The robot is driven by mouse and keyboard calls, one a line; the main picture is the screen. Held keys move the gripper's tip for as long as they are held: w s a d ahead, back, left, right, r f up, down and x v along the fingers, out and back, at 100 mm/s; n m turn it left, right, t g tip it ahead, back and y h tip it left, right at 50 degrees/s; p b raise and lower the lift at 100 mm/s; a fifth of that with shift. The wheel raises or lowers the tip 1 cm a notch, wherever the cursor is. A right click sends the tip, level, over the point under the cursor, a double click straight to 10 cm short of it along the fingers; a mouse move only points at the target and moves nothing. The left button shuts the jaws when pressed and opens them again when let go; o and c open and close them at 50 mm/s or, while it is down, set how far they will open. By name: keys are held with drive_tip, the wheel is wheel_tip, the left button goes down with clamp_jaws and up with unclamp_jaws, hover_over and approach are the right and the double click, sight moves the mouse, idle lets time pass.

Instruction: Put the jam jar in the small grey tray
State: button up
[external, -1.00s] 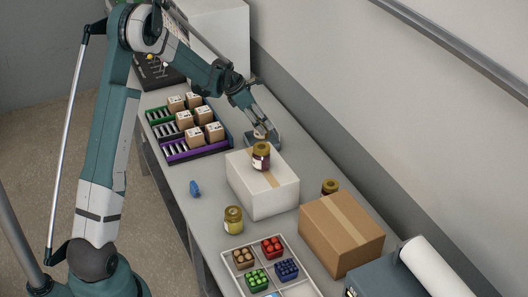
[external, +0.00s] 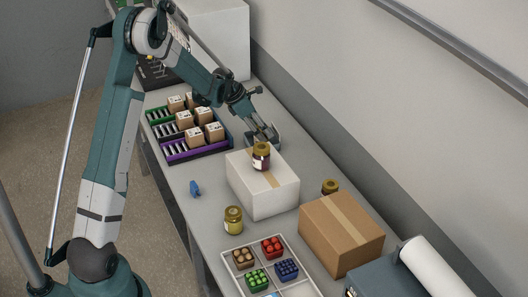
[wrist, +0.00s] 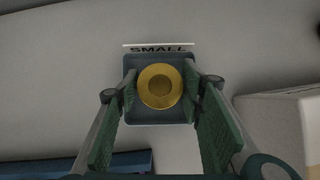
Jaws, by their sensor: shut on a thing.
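My gripper (external: 267,136) is at the small grey tray (external: 277,143), just behind the white box. In the wrist view the tray (wrist: 131,113) lies under my gripper (wrist: 160,87), below a "SMALL" label. A jar with a round gold lid (wrist: 160,86) is between the fingers, which are shut on it. From above, the jar lies within the tray's outline; I cannot tell whether it touches the tray floor. Its body and label are hidden.
A yellowish jar (external: 233,220) stands in front of the white box. Another jar (external: 330,187) is partly behind the cardboard box (external: 342,235). A rack with small boxes (external: 195,150) is to the left of my gripper. A blue item (external: 195,188) lies near the table edge.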

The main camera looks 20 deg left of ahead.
drive_tip(key=o, duration=1.1)
drive_tip(key=shift+r, duration=0.1)
drive_tip(key=shift+v, duration=6)
